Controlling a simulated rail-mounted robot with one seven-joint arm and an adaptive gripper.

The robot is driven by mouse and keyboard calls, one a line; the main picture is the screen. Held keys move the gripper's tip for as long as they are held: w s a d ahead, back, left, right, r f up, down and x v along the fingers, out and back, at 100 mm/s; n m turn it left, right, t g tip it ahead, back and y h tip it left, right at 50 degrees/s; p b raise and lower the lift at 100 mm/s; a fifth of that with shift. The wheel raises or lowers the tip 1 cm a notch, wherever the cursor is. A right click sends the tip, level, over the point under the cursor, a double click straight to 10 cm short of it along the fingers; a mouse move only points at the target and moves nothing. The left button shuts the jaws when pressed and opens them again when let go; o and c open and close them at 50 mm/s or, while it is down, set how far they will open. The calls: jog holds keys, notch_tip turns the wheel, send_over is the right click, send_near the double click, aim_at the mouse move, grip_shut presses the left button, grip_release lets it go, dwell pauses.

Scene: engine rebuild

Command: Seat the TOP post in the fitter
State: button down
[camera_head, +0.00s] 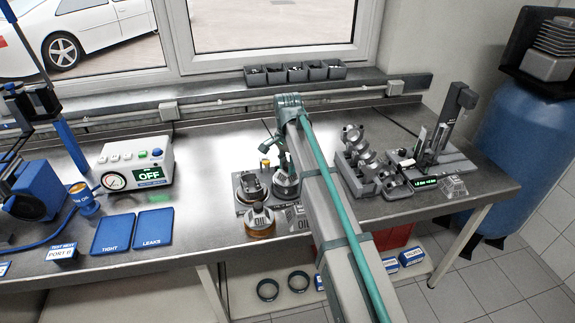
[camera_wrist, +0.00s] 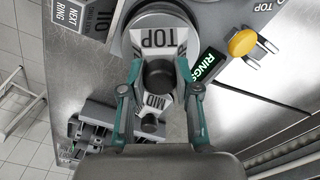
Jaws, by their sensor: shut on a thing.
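In the wrist view, the TOP post (camera_wrist: 159,38) has a white label reading TOP and a dark round knob, which sits between my fingertips. My gripper (camera_wrist: 159,72) is shut on this knob. The post is above or in a round grey metal body (camera_wrist: 131,38), likely part of the fitter; its lower end is hidden, so I cannot tell whether it is seated. In the head view, my gripper (camera_head: 284,155) is over the right rear round piece (camera_head: 286,185) of a small station.
A green RINGS display (camera_wrist: 207,65) and a yellow button (camera_wrist: 242,42) are close beside the round body. Grey blocks with metal parts (camera_head: 366,180) stand right of my arm.

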jog(key=shift+f, duration=0.55)
dwell(0.6)
dwell(0.4)
jog(key=shift+c, duration=1.8)
grip_release()
jog(key=shift+r, duration=0.1)
jog(key=shift+r+p, duration=1.9)
jog(key=shift+r, duration=1.1)
jog(key=shift+d, duration=0.1)
